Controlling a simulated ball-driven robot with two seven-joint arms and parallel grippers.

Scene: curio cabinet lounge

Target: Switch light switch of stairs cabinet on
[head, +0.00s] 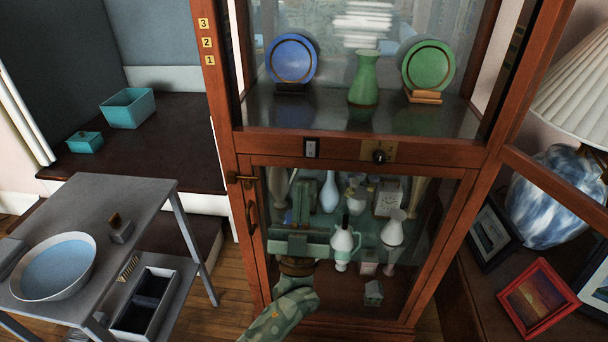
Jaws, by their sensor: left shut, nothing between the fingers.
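The stairs cabinet (490,158) is a tall reddish wooden cabinet with glass in its upper and lower parts. Its light switch (311,148) is a small pale rocker on a dark plate, set in the wooden rail between the two parts. Whether it is on or off is too small to tell. My left gripper (302,187) is shut and empty, with its fingers pointing up. It is in front of the lower glass, below the switch and apart from it. My right gripper is not in view.
A dark knob (380,156) sits right of the switch, and a door handle (251,213) is at lower left. Vases and plates stand behind the glass. A grey cart (125,190) with a bowl (55,265) is left. A lamp (550,200) and picture frames stand right.

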